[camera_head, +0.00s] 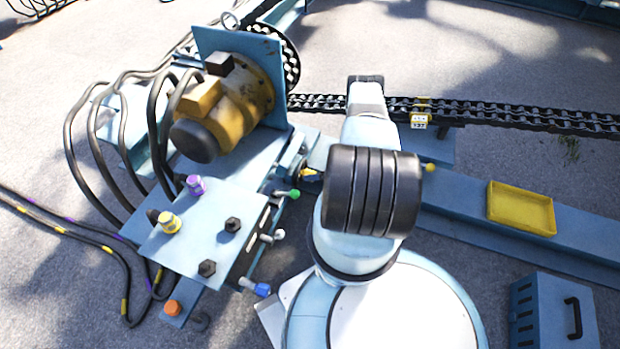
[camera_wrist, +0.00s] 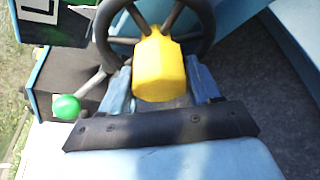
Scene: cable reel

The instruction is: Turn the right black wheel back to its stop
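In the wrist view, a black spoked wheel (camera_wrist: 207,22) fills the top middle, its upper part cut off by the frame. A yellow block (camera_wrist: 160,70) stands at the wheel's centre, in front of its spokes. My gripper (camera_wrist: 160,85) has one blue finger on each side of this block. Both fingers appear to touch it, with no clear gap. In the head view, my arm hides the wheel and most of my gripper. A small yellow and blue patch shows just left of the arm.
A green-tipped lever (camera_wrist: 66,107) is close left of my gripper; it also shows in the head view (camera_head: 294,194). White-tipped and blue-tipped levers (camera_head: 262,290) line the panel edge. A yellow motor (camera_head: 240,95) stands behind. A yellow tray (camera_head: 521,208) lies right.

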